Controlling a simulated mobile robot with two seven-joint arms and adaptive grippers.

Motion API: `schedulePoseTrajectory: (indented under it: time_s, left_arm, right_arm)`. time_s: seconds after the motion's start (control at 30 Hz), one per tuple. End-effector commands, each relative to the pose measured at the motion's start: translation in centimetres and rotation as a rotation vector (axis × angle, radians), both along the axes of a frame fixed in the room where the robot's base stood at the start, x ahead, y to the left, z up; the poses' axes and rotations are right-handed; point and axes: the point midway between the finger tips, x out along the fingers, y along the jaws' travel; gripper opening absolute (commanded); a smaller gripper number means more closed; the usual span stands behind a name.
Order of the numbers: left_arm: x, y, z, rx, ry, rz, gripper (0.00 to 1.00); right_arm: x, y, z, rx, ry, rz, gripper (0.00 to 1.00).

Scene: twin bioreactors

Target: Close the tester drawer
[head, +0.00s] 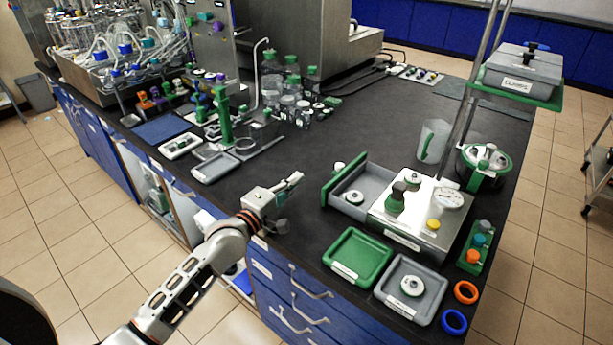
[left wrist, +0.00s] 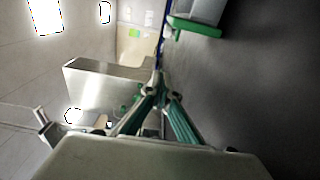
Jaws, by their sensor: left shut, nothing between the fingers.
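The tester (head: 412,218) is a silver box near the right end of the dark bench. Its grey drawer (head: 345,207) with a green front panel (head: 343,180) sticks out to the left, open, with a small pale round piece (head: 354,197) inside. My left gripper (head: 293,182) is shut and empty above the bench, left of the drawer front and apart from it. In the left wrist view its fingers (left wrist: 160,96) come together. A grey part with a green edge (left wrist: 198,24) at the top there looks like the drawer. My right gripper is not in view.
A green tray (head: 358,256) and a grey tray (head: 411,288) lie in front of the tester. A clear jug (head: 433,141) stands behind it, and a stand with a grey box (head: 522,72) at the right. Bench between bottles (head: 291,85) and drawer is mostly clear.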

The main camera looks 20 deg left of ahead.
Motion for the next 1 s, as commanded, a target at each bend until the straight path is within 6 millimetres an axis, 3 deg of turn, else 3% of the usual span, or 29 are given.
schedulePoseTrajectory:
  time_s: [0.2,0.47,0.7,1.0]
  left_arm:
    - [4.0,-1.4,0.0,0.001,-0.001,-0.001,0.0]
    - [8.2,-2.8,0.0,0.001,-0.001,-0.001,0.0]
    - [7.6,-6.0,0.1,0.0,0.0,-0.001,0.0]
    - [7.6,-6.6,0.0,0.002,0.0,0.0,0.0]
  right_arm:
    - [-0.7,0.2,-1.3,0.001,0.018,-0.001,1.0]
    - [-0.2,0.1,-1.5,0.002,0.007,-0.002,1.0]
    - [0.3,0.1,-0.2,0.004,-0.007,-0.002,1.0]
    - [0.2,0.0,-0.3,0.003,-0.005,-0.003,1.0]
